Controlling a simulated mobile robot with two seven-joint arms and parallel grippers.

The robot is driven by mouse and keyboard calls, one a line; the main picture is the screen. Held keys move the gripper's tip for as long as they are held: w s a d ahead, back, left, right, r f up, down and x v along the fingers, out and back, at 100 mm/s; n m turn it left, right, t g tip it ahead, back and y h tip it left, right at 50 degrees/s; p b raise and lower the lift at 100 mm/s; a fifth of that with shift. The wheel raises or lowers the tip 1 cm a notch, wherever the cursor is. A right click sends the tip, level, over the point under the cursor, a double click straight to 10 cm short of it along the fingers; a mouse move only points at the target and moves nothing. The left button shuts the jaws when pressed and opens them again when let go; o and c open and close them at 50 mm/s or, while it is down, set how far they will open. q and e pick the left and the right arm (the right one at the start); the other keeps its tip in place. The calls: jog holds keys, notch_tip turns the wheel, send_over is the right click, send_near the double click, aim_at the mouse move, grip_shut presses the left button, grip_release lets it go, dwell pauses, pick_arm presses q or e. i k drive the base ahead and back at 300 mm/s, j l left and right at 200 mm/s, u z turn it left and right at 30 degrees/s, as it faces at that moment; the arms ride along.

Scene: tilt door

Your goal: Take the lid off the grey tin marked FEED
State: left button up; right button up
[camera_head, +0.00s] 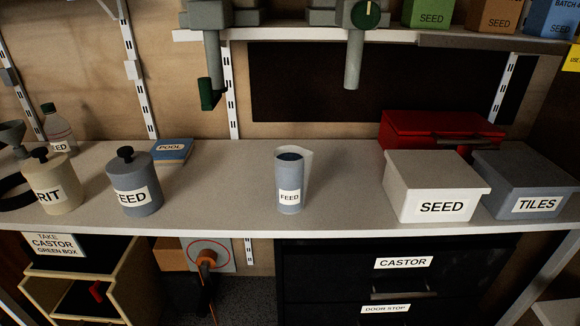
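A grey tin (127,172) stands upright on the left part of the bench. A blue-grey open-topped container (289,172), also labelled FEED, stands at the middle of the bench. It has a raised pale rim and no lid on it. Neither of my grippers shows in the head view.
A cream tin (61,173) ending in "RIT" stands left of the grey tin. SEED (432,187) and TILES (530,183) boxes and a red box (412,125) fill the right. The bench (220,190) is clear between.

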aim_at(129, 164)
jog(key=j, duration=2.65)
jog(key=k+l, duration=0.5)
jog(key=k, duration=0.15)
